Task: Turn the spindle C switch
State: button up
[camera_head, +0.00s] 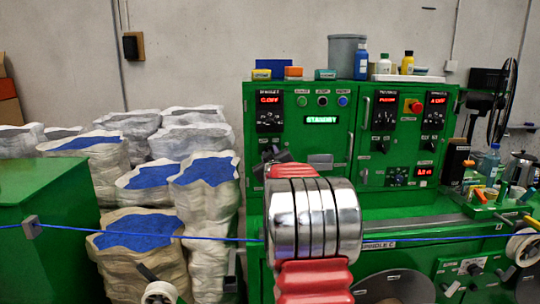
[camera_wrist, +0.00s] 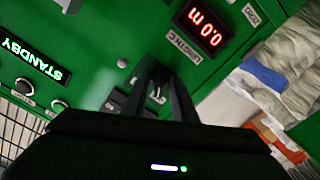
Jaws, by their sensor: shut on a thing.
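The spindle C group is on the left cabinet door in the head view, with a red display (camera_head: 270,99) reading "C.OFF" and small dark controls (camera_head: 270,117) under it. My gripper (camera_head: 275,155) is just below them, at the panel face, partly hidden by my own arm. In the wrist view my gripper (camera_wrist: 158,76) has its two dark fingers close together on a small dark switch, taken as the spindle C switch. The fingers hide most of it, so its position cannot be read.
A green "STANDBY" display (camera_head: 322,120) sits to the right, with buttons (camera_head: 322,101) above it. A blue cable (camera_head: 400,239) runs across the front, behind my arm. Sacks of blue granules (camera_head: 144,226) stand at left. Bottles (camera_head: 407,63) stand on the cabinet.

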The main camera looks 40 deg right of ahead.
jog(key=o, duration=0.6)
jog(key=shift+w+a+r, duration=0.15)
jog(key=shift+o, duration=0.2)
jog(key=v, duration=1.3)
jog(key=shift+s+a, duration=0.25)
jog(key=shift+s, duration=0.05)
